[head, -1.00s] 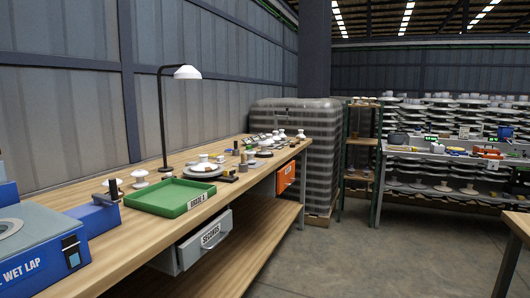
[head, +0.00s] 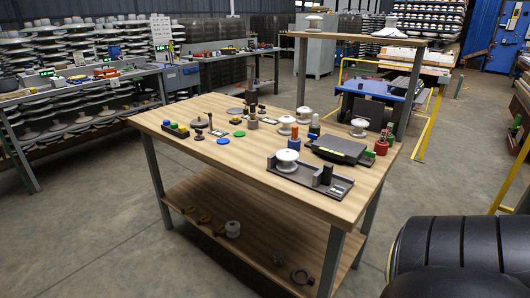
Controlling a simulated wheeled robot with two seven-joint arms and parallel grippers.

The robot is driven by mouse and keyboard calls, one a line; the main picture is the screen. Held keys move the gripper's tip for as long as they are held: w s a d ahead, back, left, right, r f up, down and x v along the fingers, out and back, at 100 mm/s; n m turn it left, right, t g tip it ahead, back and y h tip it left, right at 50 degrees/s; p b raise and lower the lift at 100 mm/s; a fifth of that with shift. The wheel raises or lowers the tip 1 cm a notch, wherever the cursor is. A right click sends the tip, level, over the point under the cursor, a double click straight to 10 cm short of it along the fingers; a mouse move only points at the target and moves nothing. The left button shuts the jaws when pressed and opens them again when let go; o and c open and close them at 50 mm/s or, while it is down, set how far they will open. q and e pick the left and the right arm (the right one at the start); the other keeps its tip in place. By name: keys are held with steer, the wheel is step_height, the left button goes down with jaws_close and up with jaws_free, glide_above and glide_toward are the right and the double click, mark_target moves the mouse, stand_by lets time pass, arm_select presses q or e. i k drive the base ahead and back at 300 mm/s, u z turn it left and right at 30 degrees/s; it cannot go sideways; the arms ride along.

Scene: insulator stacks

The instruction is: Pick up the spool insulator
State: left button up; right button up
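Several white insulators are on the bench top: one (head: 287,161) on a dark grey fixture, one (head: 287,125) above a blue-and-orange holder, one (head: 304,115) farther back and one (head: 359,127) near the right end. At this distance I cannot tell for sure which is the spool insulator. Neither of my grippers is in view.
The wooden bench (head: 200,155) also carries a black device (head: 340,149), coloured discs and small parts. Rings lie on its lower shelf. A large black ribbed rounded shape (head: 455,245) fills the lower right. Stocked racks (head: 60,120) stand left. The concrete floor (head: 90,235) at front left is clear.

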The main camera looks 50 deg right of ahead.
mark_target(287, 157)
steer(key=z, duration=1.95)
steer(key=i, duration=0.4)
steer(key=u, duration=0.1)
